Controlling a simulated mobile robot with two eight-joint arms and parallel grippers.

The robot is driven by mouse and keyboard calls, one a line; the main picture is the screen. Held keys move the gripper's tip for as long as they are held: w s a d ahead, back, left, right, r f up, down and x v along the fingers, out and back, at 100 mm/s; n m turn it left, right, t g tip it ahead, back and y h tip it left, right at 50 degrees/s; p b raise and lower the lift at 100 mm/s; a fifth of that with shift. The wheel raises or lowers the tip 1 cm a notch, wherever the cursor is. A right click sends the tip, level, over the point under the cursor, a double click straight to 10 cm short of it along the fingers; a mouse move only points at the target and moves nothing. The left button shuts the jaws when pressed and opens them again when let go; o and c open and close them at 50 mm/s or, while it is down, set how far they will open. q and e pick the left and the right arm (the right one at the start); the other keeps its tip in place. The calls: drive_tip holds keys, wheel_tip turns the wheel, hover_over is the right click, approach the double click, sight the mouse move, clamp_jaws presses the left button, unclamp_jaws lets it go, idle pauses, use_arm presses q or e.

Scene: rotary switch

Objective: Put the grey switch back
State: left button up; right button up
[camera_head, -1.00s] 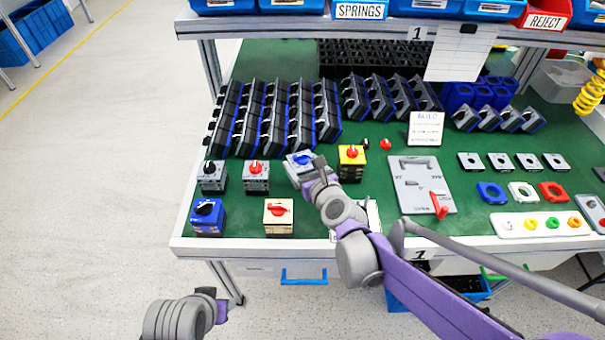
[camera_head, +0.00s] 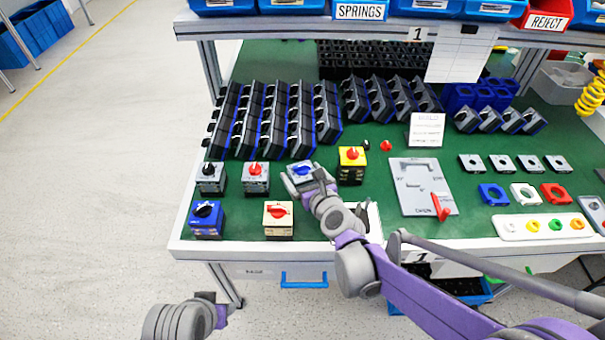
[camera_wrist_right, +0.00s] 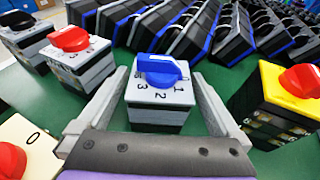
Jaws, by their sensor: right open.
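A grey switch with a blue knob (camera_head: 302,170) stands upright on the green bench top in the back row of single switches. In the right wrist view the same grey switch (camera_wrist_right: 160,96) shows its numbered grey top, its dark lower body and the blue knob. My right gripper (camera_head: 307,180) is open around it, one finger on each side. In the wrist view a small gap shows beside each finger (camera_wrist_right: 160,78). My left gripper (camera_head: 213,305) is low at the bottom left, off the bench. Its fingers are not clear.
Grey switches with black (camera_head: 211,174) and red (camera_head: 255,176) knobs stand to the left. A yellow-topped switch (camera_head: 351,165) stands close on the right. Blue (camera_head: 207,219) and cream (camera_head: 278,217) switches stand in front. Racks of dark switches (camera_head: 275,115) fill the back.

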drive_tip(key=p+v, duration=0.2)
drive_tip(key=v, duration=1)
drive_tip(key=shift+a+r, duration=0.1)
drive_tip(key=shift+s+n, duration=0.5)
drive_tip(key=shift+n, duration=0.5)
drive_tip(key=s+n+g, duration=0.1)
drive_tip(key=n, duration=0.2)
drive_tip(key=s+d+f+n+g, duration=0.1)
drive_tip(key=s+n, duration=0.1)
drive_tip(key=n, duration=0.2)
drive_tip(key=s+d+f+n+g, duration=0.1)
drive_tip(key=s+n, duration=0.1)
drive_tip(key=n, duration=0.1)
drive_tip(key=shift+s+f+n+h, duration=0.2)
drive_tip(key=shift+s+n+h, duration=0.05)
drive_tip(key=shift+n+h, duration=0.05)
drive_tip(key=s+d+f+n+g+h, duration=0.2)
drive_tip(key=s+d+f+n, duration=0.1)
drive_tip(key=s+d+n, duration=0.2)
drive_tip(key=s+d+f+n+g+h, duration=0.2)
drive_tip(key=s+d+n, duration=0.4)
drive_tip(key=s+n, duration=0.3)
drive_tip(key=n+g+h, duration=0.1)
drive_tip(key=n, duration=0.3)
drive_tip(key=shift+d+f+n+g, duration=0.15)
drive_tip(key=shift+f+n+g, duration=0.15)
drive_tip(key=shift+f+n, duration=0.1)
drive_tip(key=shift+s, duration=0.1)
